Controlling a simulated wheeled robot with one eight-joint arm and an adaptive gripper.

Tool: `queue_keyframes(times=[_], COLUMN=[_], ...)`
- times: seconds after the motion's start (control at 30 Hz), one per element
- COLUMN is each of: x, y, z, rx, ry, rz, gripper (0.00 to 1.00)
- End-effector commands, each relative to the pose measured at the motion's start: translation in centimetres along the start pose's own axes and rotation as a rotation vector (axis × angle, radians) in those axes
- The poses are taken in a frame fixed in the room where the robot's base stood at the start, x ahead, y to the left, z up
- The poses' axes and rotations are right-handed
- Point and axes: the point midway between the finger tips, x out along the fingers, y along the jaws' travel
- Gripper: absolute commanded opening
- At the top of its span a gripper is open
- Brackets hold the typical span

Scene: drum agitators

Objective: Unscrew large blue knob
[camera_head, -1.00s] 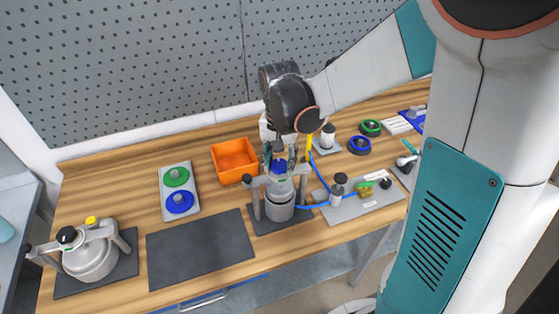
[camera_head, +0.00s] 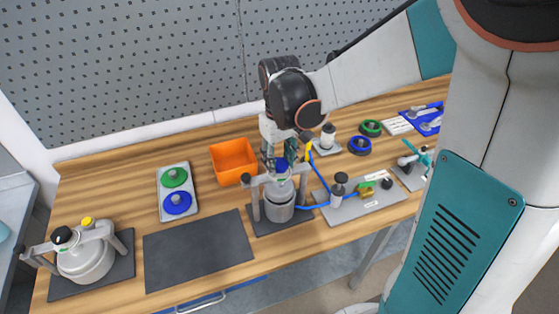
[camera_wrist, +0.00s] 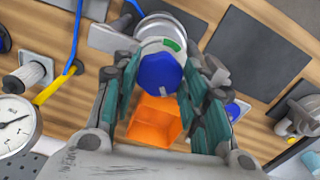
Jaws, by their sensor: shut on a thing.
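The large blue knob (camera_head: 282,165) sits upright on top of the grey metal vessel (camera_head: 280,207), inside its clamp frame. In the wrist view the knob (camera_wrist: 160,74) lies between the two fingers of my gripper (camera_wrist: 160,85), with a green mark on the metal just beyond it. My gripper (camera_head: 281,158) comes down from above and is shut on the knob. The fingers partly hide the knob's sides, and narrow gaps seem to show in the wrist view, so the exact contact is hard to see.
An orange bin (camera_head: 233,161) stands behind and left of the vessel. A tray (camera_head: 163,203) with green and blue lids lies left. A second vessel (camera_head: 86,260) stands far left. A blue hose (camera_head: 318,207) runs right to a fixture plate (camera_head: 372,205). The dark mat (camera_head: 198,250) is bare.

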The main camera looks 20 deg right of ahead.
Motion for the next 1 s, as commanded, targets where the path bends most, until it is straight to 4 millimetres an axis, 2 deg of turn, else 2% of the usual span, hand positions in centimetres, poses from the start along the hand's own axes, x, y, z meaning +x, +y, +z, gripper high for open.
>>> queue_keyframes(times=[0.4, 1.0], x=[0.16, 0.15], y=[0.04, 0.04], z=[0.09, 0.12], rx=[-0.250, -0.311], ry=[-0.002, -0.002], rz=[-0.001, -0.001], gripper=[0.17, 0.17])
